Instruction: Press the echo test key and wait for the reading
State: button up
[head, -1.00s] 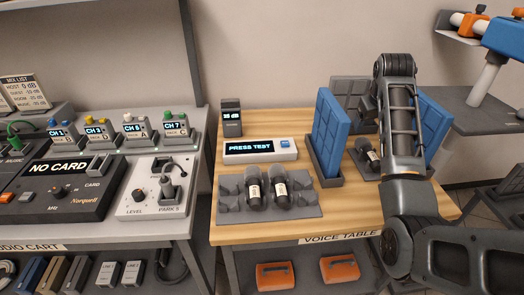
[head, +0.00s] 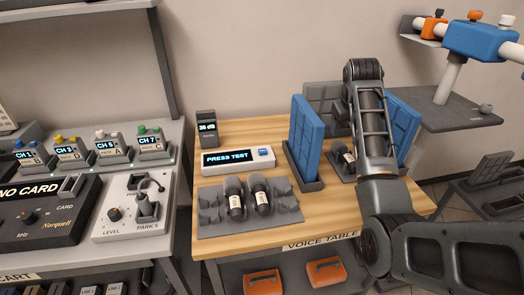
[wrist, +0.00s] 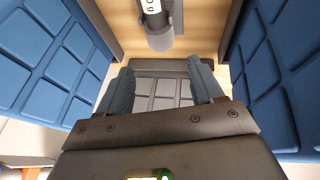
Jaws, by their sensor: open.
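The echo test box (head: 238,160) sits on the wooden voice table (head: 290,233), and its display reads "PRESS TEST". Its blue key (head: 265,153) is at the right end of its top. My gripper (wrist: 163,78) is open in the wrist view, with nothing between its fingers. In the head view my arm hides it. It is between the blue foam panels (head: 305,135), right of the test box and apart from the key. A microphone (wrist: 158,25) lies beyond the fingertips. It shows partly beside my arm in the head view (head: 342,150).
A small dB meter (head: 206,128) stands behind the test box. Two microphones rest in a grey cradle (head: 285,208) in front of it. A grey foam panel (head: 322,103) stands behind the blue panels. The audio cart (head: 170,215) is at left, a grey stand (head: 450,112) at right.

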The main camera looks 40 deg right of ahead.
grip_shut()
dwell(0.4)
dwell(0.9)
